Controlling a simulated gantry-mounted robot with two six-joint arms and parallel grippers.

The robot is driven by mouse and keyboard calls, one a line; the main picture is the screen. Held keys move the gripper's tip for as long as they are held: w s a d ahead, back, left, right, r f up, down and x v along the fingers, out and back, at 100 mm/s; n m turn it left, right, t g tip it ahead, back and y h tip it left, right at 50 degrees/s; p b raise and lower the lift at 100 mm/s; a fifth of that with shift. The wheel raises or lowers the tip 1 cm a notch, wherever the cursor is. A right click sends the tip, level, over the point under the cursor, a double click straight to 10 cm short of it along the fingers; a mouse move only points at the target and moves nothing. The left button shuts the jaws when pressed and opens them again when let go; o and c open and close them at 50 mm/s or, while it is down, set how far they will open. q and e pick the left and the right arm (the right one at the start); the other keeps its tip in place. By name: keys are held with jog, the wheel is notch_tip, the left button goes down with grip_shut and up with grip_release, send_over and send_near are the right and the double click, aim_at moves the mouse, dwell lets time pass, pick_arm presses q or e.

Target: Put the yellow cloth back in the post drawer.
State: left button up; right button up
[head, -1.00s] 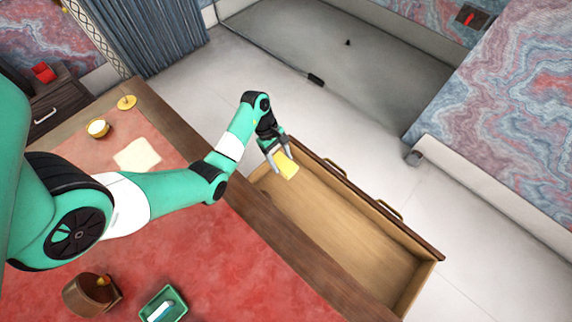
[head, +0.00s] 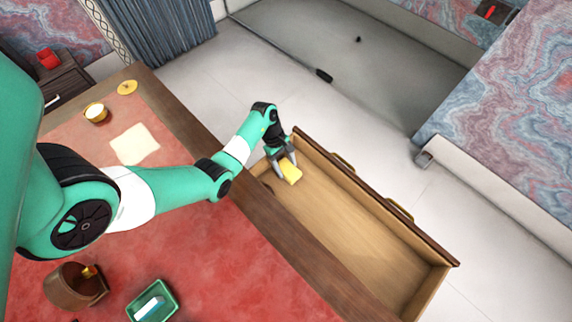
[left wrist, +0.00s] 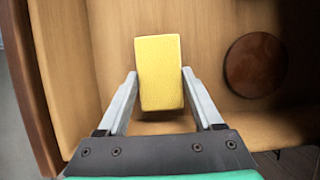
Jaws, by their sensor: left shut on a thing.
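The yellow cloth (head: 291,173) is a small folded block. My left gripper (head: 283,163) is shut on it, with one finger on each side, at the far-left end of the open drawer (head: 345,225). In the left wrist view the cloth (left wrist: 159,72) stands between the fingertips of the left gripper (left wrist: 159,88), with the wooden drawer floor (left wrist: 110,40) behind it. I cannot tell whether the cloth touches the floor. My right gripper is not in view.
A round dark brown disc (left wrist: 256,65) lies in the drawer beside the cloth. The rest of the drawer is bare. On the red desk top are a green tray (head: 172,290), a brown leather cup (head: 65,290), a pale sheet (head: 135,145) and a small pot (head: 97,112).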

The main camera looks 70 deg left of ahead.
pick_arm(q)
jog(key=shift+w, duration=0.1)
jog(key=o, duration=1.3)
jog(key=shift+r, duration=0.3)
jog(key=p+v, duration=0.5)
jog(key=v, duration=0.6)
jog(key=shift+r+p, duration=0.3)
